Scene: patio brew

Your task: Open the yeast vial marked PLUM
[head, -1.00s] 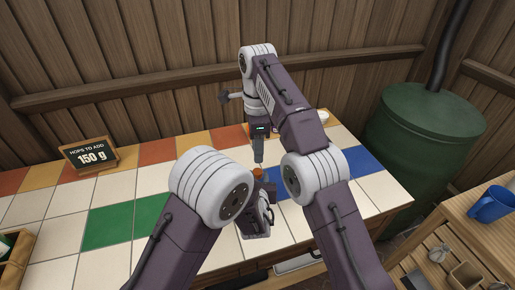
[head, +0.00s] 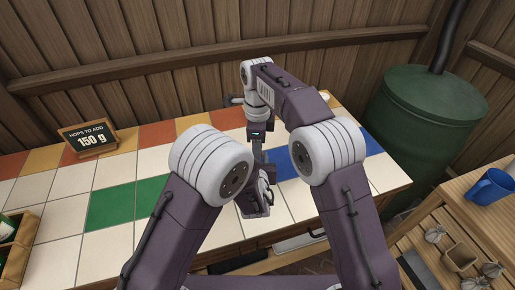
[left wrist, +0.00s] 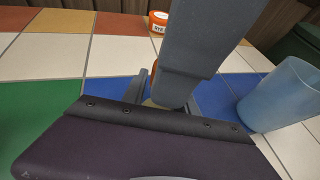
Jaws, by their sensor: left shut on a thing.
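My left gripper (head: 264,178) is low over the tiled counter (head: 68,212), shut on a small vial. Only a pale sliver of the vial (left wrist: 152,103) shows between the fingers in the left wrist view; its label cannot be read. My right gripper (head: 257,160) comes from above, its grey fingers pointing down at the vial's top. In the left wrist view its fingers (left wrist: 185,85) cover the vial's cap, so whether they touch or grip it is hidden. An orange-topped container (left wrist: 158,22) with a partly covered label stands farther back.
A translucent blue cup (left wrist: 283,95) stands close by on the right in the left wrist view. A "HOPS TO ADD 150 g" sign (head: 88,138) and a wooden crate (head: 18,255) are at left.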

